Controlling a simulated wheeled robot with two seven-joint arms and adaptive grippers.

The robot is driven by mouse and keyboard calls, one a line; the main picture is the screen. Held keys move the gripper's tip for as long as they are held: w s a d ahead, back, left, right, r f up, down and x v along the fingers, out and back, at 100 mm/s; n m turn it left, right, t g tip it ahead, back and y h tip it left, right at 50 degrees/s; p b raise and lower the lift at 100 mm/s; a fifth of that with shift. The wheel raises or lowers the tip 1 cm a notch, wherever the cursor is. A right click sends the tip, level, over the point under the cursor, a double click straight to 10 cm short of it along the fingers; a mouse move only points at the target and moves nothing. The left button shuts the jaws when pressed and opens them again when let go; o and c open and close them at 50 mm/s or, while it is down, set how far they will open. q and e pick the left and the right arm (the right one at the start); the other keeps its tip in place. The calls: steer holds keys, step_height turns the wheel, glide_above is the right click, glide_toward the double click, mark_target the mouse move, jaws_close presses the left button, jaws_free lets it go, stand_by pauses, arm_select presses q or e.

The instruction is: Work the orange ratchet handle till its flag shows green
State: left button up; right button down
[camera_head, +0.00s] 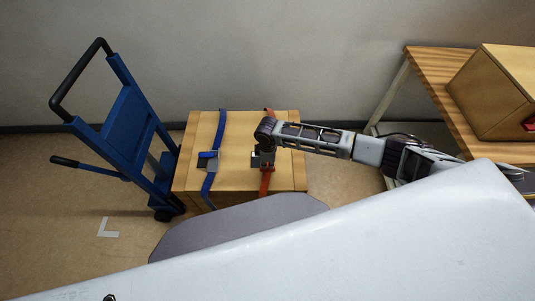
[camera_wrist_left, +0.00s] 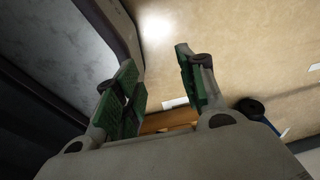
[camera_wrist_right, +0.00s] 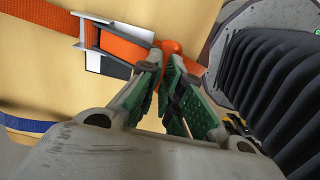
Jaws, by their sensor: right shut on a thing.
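The orange strap (camera_head: 266,184) runs over a wooden crate (camera_head: 290,176), with its ratchet near the crate's middle. In the right wrist view the orange ratchet handle (camera_wrist_right: 170,48) has a rounded end between my right fingertips (camera_wrist_right: 168,70). My right gripper (camera_head: 267,155) reaches down from the right and is shut on that handle. A grey metal frame and a white and dark plate (camera_wrist_right: 108,65) sit beside it. I cannot make out the flag's colour. My left gripper (camera_wrist_left: 160,75) is open and empty in the left wrist view, with its green-padded fingers apart.
A blue strap (camera_head: 221,128) with a blue ratchet (camera_head: 208,159) crosses the crate to the left. A blue hand truck (camera_head: 125,125) stands left of the crate. A wooden table (camera_head: 432,72) with a box (camera_head: 495,90) stands at the right.

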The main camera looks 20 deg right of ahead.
steer(key=shift+w+d+f, duration=0.1)
steer(key=shift+w+d, duration=0.05)
steer(key=shift+s+f, duration=0.25)
steer(key=shift+f, duration=0.35)
steer(key=shift+w+r, duration=0.2)
steer(key=shift+r, duration=0.05)
steer(key=shift+w+d+r+p, duration=0.1)
steer(key=shift+w+r+p, duration=0.2)
steer(key=shift+r+p, duration=0.2)
steer(key=shift+w+d+r+p, duration=0.1)
steer(key=shift+w+r+p, duration=0.25)
steer(key=shift+r, duration=0.2)
steer(key=shift+w+d+r+p, duration=0.1)
steer(key=shift+w+r+p, duration=0.25)
steer(key=shift+r+p, duration=0.25)
arm_select(q)
step_height(320, 180, up, 5)
steer(key=shift+r+p, duration=0.2)
steer(key=shift+p, duration=1)
arm_select(e)
steer(key=w+r, duration=0.1)
steer(key=r, duration=0.1)
steer(key=w+r, duration=0.1)
steer(key=shift+w+d+r, duration=0.25)
steer(key=shift+w+d, duration=0.05)
